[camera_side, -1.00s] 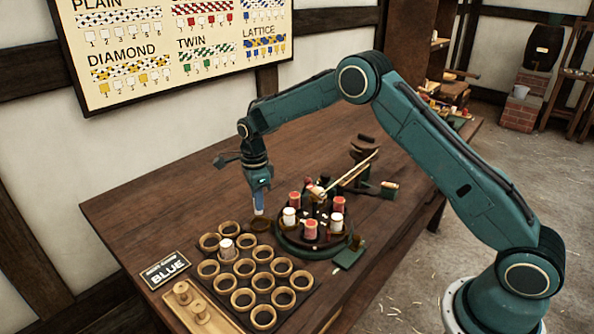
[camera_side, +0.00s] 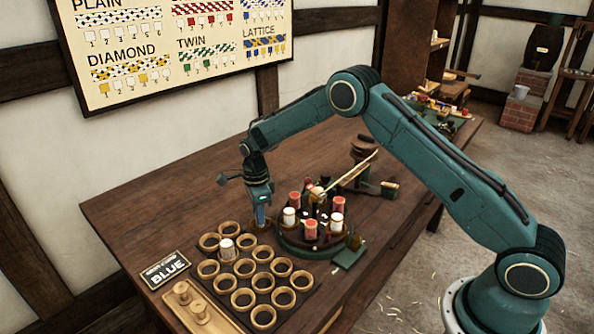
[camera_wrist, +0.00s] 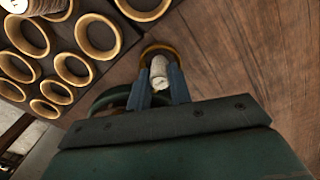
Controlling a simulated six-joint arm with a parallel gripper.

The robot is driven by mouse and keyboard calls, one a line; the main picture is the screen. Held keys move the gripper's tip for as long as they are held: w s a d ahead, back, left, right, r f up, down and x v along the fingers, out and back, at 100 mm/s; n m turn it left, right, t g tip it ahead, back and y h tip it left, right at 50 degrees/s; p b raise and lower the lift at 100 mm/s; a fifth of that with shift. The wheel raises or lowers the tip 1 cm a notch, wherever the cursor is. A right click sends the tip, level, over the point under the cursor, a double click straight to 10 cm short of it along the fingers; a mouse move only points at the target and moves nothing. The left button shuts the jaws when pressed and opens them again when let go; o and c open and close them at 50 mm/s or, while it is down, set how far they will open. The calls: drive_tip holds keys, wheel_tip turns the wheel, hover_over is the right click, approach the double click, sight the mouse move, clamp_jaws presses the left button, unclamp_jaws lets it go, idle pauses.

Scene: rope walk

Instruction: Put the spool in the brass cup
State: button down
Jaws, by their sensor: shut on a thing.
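My gripper (camera_side: 260,221) points down between the rack and the round spool stand. In the wrist view its fingers (camera_wrist: 160,88) are shut on a white spool (camera_wrist: 159,72). The brass cup (camera_wrist: 147,49) shows as a round rim around the far end of the spool. In the side view the fingertips are at the cup, which they partly hide. The spool's lower end looks to be within the rim, but I cannot tell how deep it sits or whether it touches the bottom.
A dark rack with several wooden rings (camera_side: 242,298) lies front left; one ring holds a white spool (camera_side: 227,249). The round stand (camera_side: 290,246) with red and white spools is close on the right. Bare tabletop (camera_side: 165,210) lies behind.

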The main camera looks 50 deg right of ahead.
drive_tip(key=shift+f, duration=0.1)
drive_tip(key=c, duration=1.3)
unclamp_jaws()
drive_tip(key=shift+r, duration=6.15)
